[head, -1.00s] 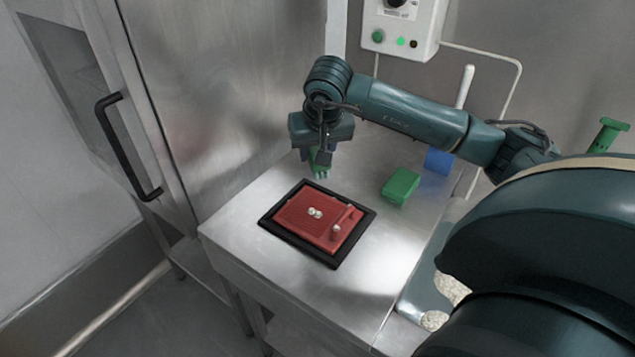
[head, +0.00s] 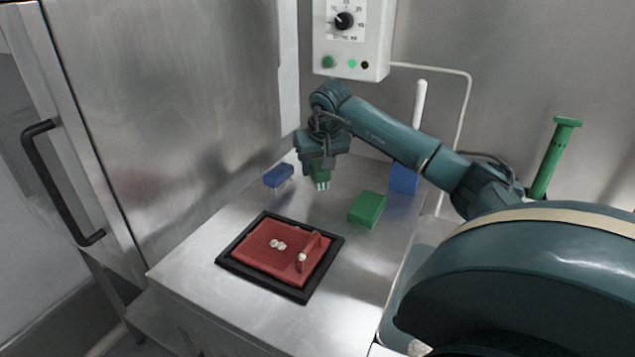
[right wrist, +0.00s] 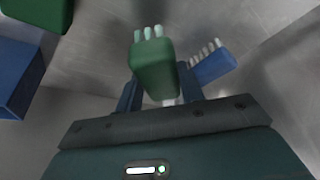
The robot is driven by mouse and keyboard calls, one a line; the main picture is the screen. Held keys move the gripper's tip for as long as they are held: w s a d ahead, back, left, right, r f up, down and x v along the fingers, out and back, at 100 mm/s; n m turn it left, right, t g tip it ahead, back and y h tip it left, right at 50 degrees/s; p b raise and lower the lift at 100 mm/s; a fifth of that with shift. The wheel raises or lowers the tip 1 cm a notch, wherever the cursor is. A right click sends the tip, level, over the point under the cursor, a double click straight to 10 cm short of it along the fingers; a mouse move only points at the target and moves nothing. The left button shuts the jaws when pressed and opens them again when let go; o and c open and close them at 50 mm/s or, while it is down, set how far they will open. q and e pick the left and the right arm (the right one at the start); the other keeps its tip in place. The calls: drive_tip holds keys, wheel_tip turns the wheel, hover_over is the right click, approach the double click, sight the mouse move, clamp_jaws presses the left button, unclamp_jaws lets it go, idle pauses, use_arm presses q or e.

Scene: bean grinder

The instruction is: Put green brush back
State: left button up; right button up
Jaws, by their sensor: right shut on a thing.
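My right gripper (head: 318,164) is shut on the green brush (head: 321,178), bristles pointing down, over the back of the steel table. The green brush also shows in the right wrist view (right wrist: 152,68), between the two fingers (right wrist: 160,92). A blue brush (head: 278,175) is left of the gripper; it shows beside the green brush in the wrist view (right wrist: 213,64). A green block (head: 366,209) sits on the table to the right of the gripper, with a blue block (head: 404,180) behind it. My left gripper is not in view.
A red board with small white pieces lies in a black tray (head: 226,262) nearer the front. A control box (head: 352,45) hangs on the back wall. A steel cabinet with a black handle (head: 55,190) stands left. Bare table lies between tray and blocks.

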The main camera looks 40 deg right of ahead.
drive_tip(key=shift+f, duration=2.05)
drive_tip(key=shift+f, duration=0.1)
drive_tip(key=o, duration=0.9)
drive_tip(key=shift+o, duration=0.2)
drive_tip(key=shift+r, duration=0.25)
drive_tip(key=v, duration=1)
drive_tip(key=shift+s+r, duration=0.15)
drive_tip(key=shift+r, duration=0.15)
drive_tip(key=shift+s+a+r, duration=0.2)
drive_tip(key=shift+s+r, duration=0.05)
drive_tip(key=shift+r, duration=0.25)
